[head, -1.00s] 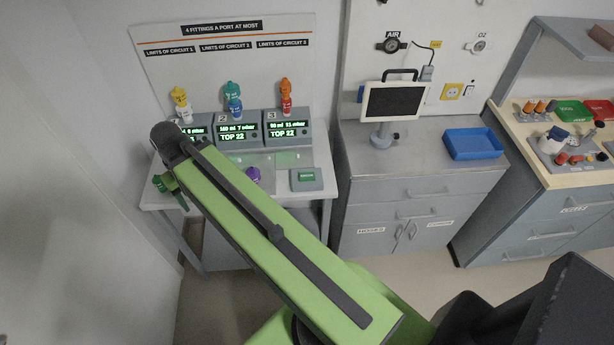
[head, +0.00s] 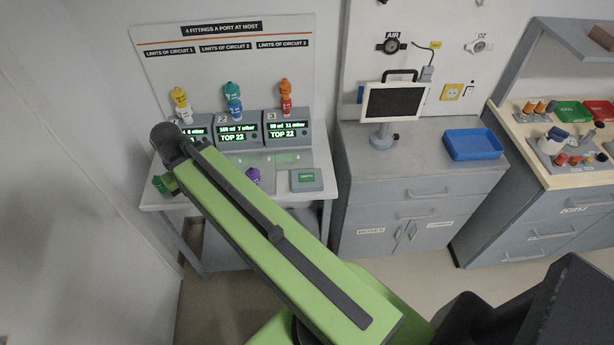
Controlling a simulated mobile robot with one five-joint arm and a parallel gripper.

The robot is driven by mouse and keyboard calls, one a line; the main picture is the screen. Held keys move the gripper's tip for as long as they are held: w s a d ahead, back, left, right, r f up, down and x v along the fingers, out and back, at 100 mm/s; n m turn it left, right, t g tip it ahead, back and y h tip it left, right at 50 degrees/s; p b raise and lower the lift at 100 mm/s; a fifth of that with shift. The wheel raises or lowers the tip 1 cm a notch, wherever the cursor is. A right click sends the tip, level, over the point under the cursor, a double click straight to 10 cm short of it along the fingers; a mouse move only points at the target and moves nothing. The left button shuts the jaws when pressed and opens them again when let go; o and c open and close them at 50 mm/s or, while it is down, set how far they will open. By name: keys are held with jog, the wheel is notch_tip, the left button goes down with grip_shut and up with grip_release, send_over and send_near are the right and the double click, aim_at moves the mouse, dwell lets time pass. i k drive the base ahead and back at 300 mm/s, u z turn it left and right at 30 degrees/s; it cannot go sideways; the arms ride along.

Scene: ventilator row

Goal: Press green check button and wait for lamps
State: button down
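The green check button (head: 306,176) is a small green plate with unreadable lettering, on a grey box at the right front of the ventilator table (head: 325,192). Three grey ventilators stand behind it. The middle (head: 238,145) and right (head: 288,144) screens are lit green and read "TOP 22"; the left one (head: 194,131) is partly hidden by my arm. Coloured fittings are stacked on each: yellow and white (head: 181,103), teal and blue (head: 233,99), orange and red (head: 285,96). I cannot make out separate lamps. My gripper is hidden behind my raised arm, away from the button.
A purple fitting (head: 253,175) and a dark green one (head: 160,184) are on the table. To the right are a grey cabinet (head: 405,192) with a monitor (head: 393,102) and blue tray (head: 473,144), then a parts bench (head: 535,172). A wall (head: 70,170) is close on the left.

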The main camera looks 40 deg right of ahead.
aim_at(302, 177)
jog(key=u, duration=0.7)
jog(key=k, duration=0.7)
jog(key=z, duration=0.1)
